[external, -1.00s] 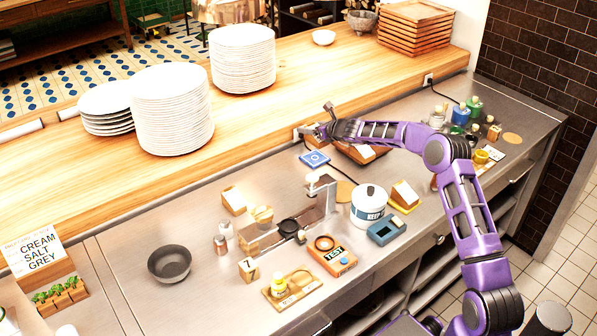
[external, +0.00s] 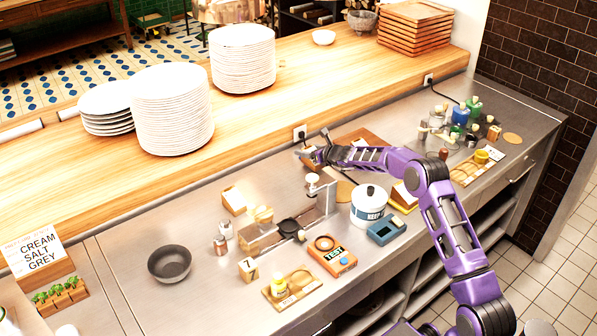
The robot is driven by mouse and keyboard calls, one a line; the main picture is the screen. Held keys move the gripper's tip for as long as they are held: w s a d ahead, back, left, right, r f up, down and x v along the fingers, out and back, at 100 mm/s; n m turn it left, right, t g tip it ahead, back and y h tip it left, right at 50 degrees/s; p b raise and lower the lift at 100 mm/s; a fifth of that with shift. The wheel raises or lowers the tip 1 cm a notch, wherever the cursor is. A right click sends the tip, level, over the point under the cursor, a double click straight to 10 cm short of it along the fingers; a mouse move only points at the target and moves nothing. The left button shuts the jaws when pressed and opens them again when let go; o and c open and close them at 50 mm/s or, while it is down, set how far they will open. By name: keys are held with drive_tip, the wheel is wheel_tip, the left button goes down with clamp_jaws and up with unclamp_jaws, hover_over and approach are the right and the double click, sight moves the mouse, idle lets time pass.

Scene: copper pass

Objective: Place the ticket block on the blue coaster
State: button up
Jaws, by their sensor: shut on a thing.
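My gripper (external: 318,156) is at the back of the steel counter, near the foot of the wooden ledge. It is shut on a small tan block, the ticket block (external: 309,160), of which only a part shows beside the fingers. The block is low, at the spot where the blue coaster lies. The coaster is hidden now behind the gripper and the block. I cannot tell whether the block touches it.
A wooden tray (external: 366,138) lies behind my forearm. A glass-sided stand (external: 322,200), a white KEEP pot (external: 369,203) and an orange TEST box (external: 332,255) stand in front. A wall outlet (external: 299,133) is close behind my gripper. Bare steel lies to the left.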

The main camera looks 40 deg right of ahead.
drive_tip(key=shift+f, duration=0.15)
drive_tip(key=o, duration=1.5)
drive_tip(key=shift+c, duration=0.2)
drive_tip(key=shift+r, duration=0.2)
drive_tip(key=shift+s+r+b, duration=0.1)
drive_tip(key=shift+s+b, duration=0.2)
drive_tip(key=shift+s, duration=0.2)
drive_tip(key=b+v, duration=0.1)
drive_tip(key=v, duration=1)
drive_tip(key=shift+r+b, duration=0.1)
drive_tip(key=shift+b, duration=0.25)
